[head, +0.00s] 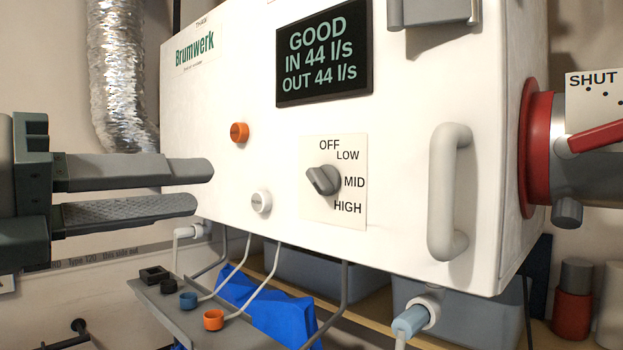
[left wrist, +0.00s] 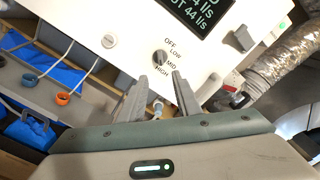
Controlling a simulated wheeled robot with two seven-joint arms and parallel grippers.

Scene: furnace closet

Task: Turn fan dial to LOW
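The fan dial (head: 322,180) is a grey knob on a pale plate (head: 316,213) marked OFF, LOW, MID and HIGH, on the front of the white unit. Its raised bar slants from upper left to lower right; I cannot tell for sure which mark it points at. The dial also shows in the left wrist view (left wrist: 158,58), ahead of the fingertips. My left gripper (head: 203,188) is open and empty, to the left of the dial and apart from it. Its two fingers show spread in the left wrist view (left wrist: 159,80). My right gripper is not in view.
An orange button (head: 239,132) and a white round knob (head: 261,201) sit on the panel between gripper and dial. A white handle (head: 449,192) stands out right of the dial. A display (head: 324,53) reads GOOD. A shelf with coloured caps (head: 214,320) is below.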

